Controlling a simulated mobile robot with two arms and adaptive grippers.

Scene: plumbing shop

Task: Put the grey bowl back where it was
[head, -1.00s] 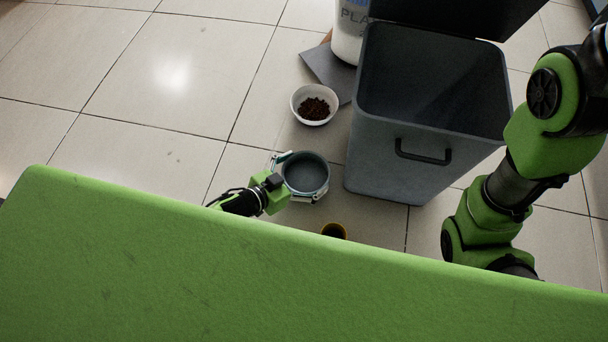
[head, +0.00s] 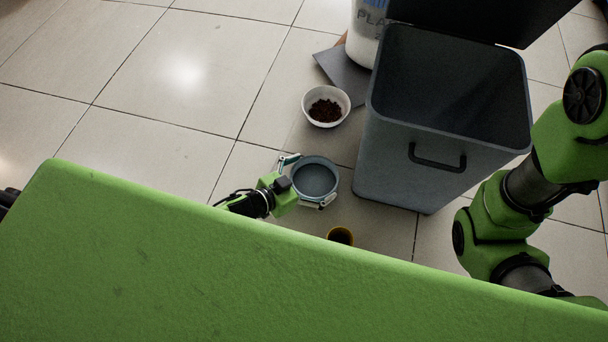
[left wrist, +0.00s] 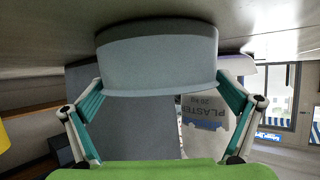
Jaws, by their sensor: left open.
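The grey bowl (head: 315,178) stands upright on the tiled floor, left of the bin's lower front. It also shows in the left wrist view (left wrist: 158,62), turned upside down in the picture. My left gripper (head: 305,182) reaches it from the left, with one finger on each side of the bowl. The left wrist view shows the two teal fingers (left wrist: 161,105) spread wide, close to the bowl's sides. Whether they touch it I cannot tell. The gripper is open. My right arm shows at the right of the head view, but its gripper is out of view.
A grey bin (head: 405,177) with its lid open stands right of the bowl. A white bowl of brown bits (head: 326,93) is behind it, near a plaster container (head: 364,42) and a grey slab (head: 343,73). A yellow cup (head: 340,236) stands in front. Floor at left is clear.

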